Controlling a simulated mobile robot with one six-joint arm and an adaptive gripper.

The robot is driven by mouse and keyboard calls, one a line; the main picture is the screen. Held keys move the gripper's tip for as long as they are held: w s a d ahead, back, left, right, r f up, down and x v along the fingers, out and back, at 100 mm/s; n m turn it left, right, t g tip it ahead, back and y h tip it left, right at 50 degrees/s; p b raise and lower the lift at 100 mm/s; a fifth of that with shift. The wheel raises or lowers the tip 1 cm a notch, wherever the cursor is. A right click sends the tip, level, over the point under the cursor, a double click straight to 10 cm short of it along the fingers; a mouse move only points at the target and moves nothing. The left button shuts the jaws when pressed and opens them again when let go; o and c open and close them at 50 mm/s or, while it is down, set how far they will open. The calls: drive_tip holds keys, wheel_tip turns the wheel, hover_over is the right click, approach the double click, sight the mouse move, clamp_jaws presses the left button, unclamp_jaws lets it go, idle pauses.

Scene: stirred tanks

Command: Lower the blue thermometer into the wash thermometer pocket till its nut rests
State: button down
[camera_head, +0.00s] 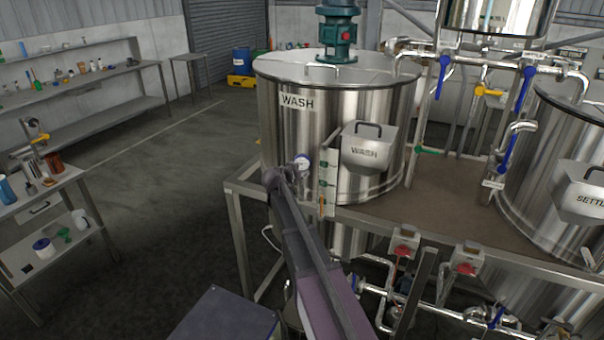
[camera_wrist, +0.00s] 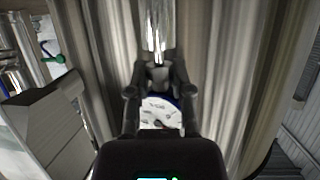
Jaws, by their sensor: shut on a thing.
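The wash tank (camera_head: 300,125) is the steel tank in the middle of the head view, labelled WASH. The blue thermometer (camera_head: 302,161) has a round white dial with a blue rim and is at the tank's front left side. My gripper (camera_wrist: 155,78) is shut on it just beyond the dial (camera_wrist: 160,112). In the wrist view, a bright steel cylinder (camera_wrist: 155,25) lies in line beyond the fingertips; I cannot tell whether it is the pocket. The nut and stem tip are hidden, and I cannot tell whether the stem is inside the pocket.
A steel WASH box (camera_head: 368,150) with a handle hangs on the tank, right of my gripper. A sight gauge (camera_head: 328,185) stands between them. Pipes with blue-handled valves (camera_head: 443,78) are further right. A workbench (camera_head: 45,190) is at left, with open floor between.

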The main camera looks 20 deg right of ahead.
drive_tip(key=shift+f+b, duration=0.35)
drive_tip(key=shift+f, duration=0.1)
drive_tip(key=shift+c, duration=2.2)
unclamp_jaws()
drive_tip(key=s+a+f+n+g+y+p, duration=0.1)
drive_tip(key=s+a, duration=0.4)
drive_tip(key=s, duration=0.7)
drive_tip(key=s+a+f+n+g+y+p, duration=0.2)
drive_tip(key=s+a+n+g+y, duration=0.3)
drive_tip(key=s, duration=0.6)
drive_tip(key=s+a+f+n+g+y+p, duration=0.1)
drive_tip(key=s+a+f+n+g+y, duration=0.1)
drive_tip(key=s+a+f+n+y, duration=0.2)
drive_tip(key=s+a, duration=0.3)
drive_tip(key=s, duration=0.5)
drive_tip(key=shift+s+g+p, duration=0.3)
drive_tip(key=shift+g+p, duration=0.1)
